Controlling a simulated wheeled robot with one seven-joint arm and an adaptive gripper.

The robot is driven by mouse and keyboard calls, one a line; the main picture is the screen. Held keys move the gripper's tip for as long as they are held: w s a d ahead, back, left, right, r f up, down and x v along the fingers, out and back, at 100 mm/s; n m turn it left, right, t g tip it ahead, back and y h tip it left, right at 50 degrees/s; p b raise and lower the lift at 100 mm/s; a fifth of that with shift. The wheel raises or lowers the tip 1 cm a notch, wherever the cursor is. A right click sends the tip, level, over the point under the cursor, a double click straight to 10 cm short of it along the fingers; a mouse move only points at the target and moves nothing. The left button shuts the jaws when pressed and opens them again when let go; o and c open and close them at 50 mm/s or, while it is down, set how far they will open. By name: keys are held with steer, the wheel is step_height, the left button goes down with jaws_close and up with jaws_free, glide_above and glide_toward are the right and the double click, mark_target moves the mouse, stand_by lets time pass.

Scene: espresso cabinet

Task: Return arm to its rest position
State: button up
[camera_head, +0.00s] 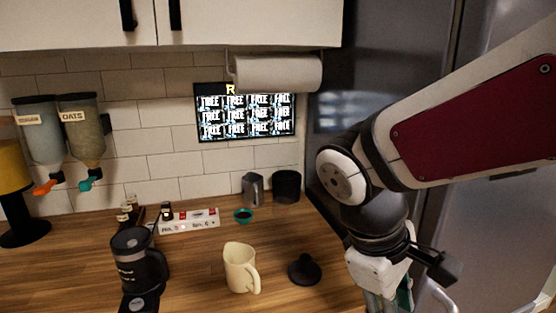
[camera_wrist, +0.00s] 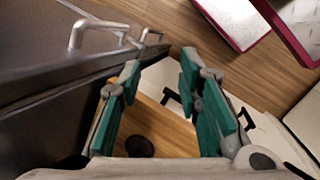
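My arm comes in from the right of the head view, with a pale link, a red panel and a dark wrist. My gripper (camera_head: 388,300) points down at the bottom of that view, in front of the dark fridge and just right of the counter; its fingertips are cut off there. In the wrist view my gripper (camera_wrist: 158,72) shows two teal-padded fingers spread apart with nothing between them. The wooden counter (camera_wrist: 165,125) lies beyond the fingers, with a dark round object (camera_wrist: 139,146) on it.
The dark fridge (camera_head: 330,75) stands behind my arm; its metal handles (camera_wrist: 95,27) show in the wrist view. The counter holds a cream pitcher (camera_head: 240,267), a black tamper-like object (camera_head: 304,269) and a black grinder-like machine (camera_head: 138,262). Wooden floor (camera_wrist: 255,75) shows beyond the cabinets.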

steer(key=s+d+r+m+t+y+p, duration=0.1)
steer(key=s+r+m+t+y, duration=0.3)
steer(key=s+m, duration=0.4)
steer(key=shift+d+r, duration=0.55)
steer(key=shift+d, duration=0.35)
